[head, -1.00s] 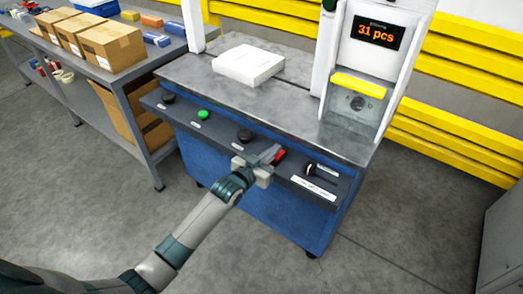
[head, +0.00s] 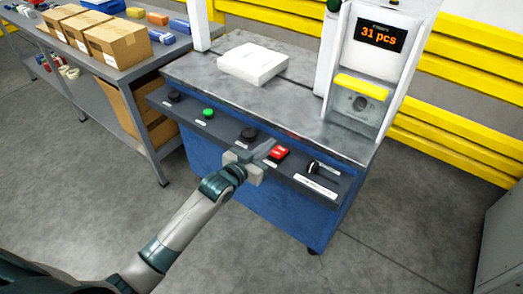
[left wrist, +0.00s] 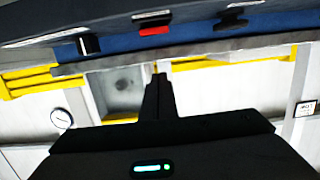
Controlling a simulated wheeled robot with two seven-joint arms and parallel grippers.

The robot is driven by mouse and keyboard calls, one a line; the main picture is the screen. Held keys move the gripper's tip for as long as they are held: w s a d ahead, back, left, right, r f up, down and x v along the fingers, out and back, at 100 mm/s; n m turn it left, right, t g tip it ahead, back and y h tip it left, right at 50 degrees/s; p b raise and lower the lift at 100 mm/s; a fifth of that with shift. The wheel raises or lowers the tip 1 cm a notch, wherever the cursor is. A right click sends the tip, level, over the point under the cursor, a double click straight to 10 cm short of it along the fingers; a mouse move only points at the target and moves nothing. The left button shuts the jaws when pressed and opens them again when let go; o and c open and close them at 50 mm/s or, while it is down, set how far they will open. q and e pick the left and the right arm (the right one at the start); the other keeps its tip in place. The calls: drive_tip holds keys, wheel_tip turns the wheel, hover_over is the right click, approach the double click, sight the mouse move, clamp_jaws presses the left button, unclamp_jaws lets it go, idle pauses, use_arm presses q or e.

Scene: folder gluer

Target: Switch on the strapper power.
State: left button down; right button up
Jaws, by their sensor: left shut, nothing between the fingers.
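The strapper is a blue cabinet (head: 225,178) with a grey metal top and a dark sloping control panel along its front. A red switch (head: 279,153) sits on the panel, right of the middle; it also shows in the left wrist view (left wrist: 154,30). My left gripper (head: 269,147) is shut and empty, its fingertips just left of the red switch in the head view. The switch face is largely uncovered. In the left wrist view the closed fingers (left wrist: 160,85) point toward the panel area, with the red switch beyond them. My right gripper is out of view.
The panel also carries black knobs (head: 249,134), a green button (head: 208,113) and a black-handled selector (head: 314,167). A white box (head: 253,63) lies on the top. A display (head: 382,34) reads "31 pcs". A bench with cartons (head: 117,43) stands left; the front floor is clear.

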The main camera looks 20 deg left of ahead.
use_arm(q)
drive_tip(key=shift+s+a+r, duration=0.2)
drive_tip(key=shift+s+r, duration=0.05)
drive_tip(key=shift+s, duration=0.35)
drive_tip(key=shift+s+a+r, duration=0.15)
drive_tip(key=shift+s+r, duration=0.15)
drive_tip(key=shift+s, duration=0.25)
drive_tip(key=shift+s+a+r, duration=0.2)
drive_tip(key=shift+s+r, duration=0.05)
drive_tip(key=shift+s, duration=0.35)
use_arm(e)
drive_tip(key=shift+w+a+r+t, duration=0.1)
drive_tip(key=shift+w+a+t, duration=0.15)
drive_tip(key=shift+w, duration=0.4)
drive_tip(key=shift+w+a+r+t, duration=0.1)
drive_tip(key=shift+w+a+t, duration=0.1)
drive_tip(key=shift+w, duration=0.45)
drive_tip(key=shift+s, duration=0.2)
